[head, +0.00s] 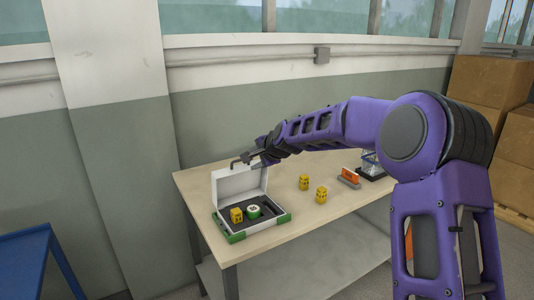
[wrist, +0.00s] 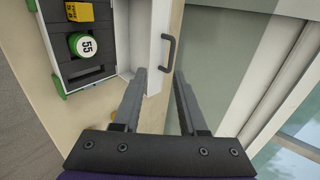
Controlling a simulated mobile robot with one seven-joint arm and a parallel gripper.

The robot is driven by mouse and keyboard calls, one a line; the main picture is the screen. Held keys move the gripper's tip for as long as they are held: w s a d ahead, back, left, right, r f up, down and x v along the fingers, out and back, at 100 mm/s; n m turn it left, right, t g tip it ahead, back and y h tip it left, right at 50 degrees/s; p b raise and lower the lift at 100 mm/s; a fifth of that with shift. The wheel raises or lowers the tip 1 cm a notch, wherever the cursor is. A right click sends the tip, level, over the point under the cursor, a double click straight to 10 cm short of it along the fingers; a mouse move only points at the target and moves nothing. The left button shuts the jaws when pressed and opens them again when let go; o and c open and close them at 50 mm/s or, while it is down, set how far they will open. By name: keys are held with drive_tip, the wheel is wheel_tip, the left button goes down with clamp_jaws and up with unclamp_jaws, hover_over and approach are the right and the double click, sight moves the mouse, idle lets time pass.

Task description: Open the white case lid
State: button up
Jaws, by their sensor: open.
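The white case (head: 256,227) has green corners and sits at the left end of the workbench. Its white lid (head: 237,184) stands raised, roughly upright, at the back of the case. In the wrist view the lid (wrist: 143,40) carries a dark handle (wrist: 169,48). My gripper (head: 257,157) is at the lid's top edge in the head view. In the wrist view my gripper (wrist: 160,80) is open, its fingertips just short of the handle and the left finger overlapping the lid's edge. Whether a finger touches the lid is unclear.
Inside the case are a yellow block (head: 236,215) and a round green-and-white piece (head: 253,211). Two yellow blocks (head: 304,183) (head: 321,194) and an orange-and-grey item (head: 350,177) stand on the workbench (head: 300,222). A wall is behind; a blue cart (head: 30,245) stands left.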

drive_tip(key=v, duration=1.1)
drive_tip(key=shift+b, duration=0.4)
drive_tip(key=shift+w, duration=0.1)
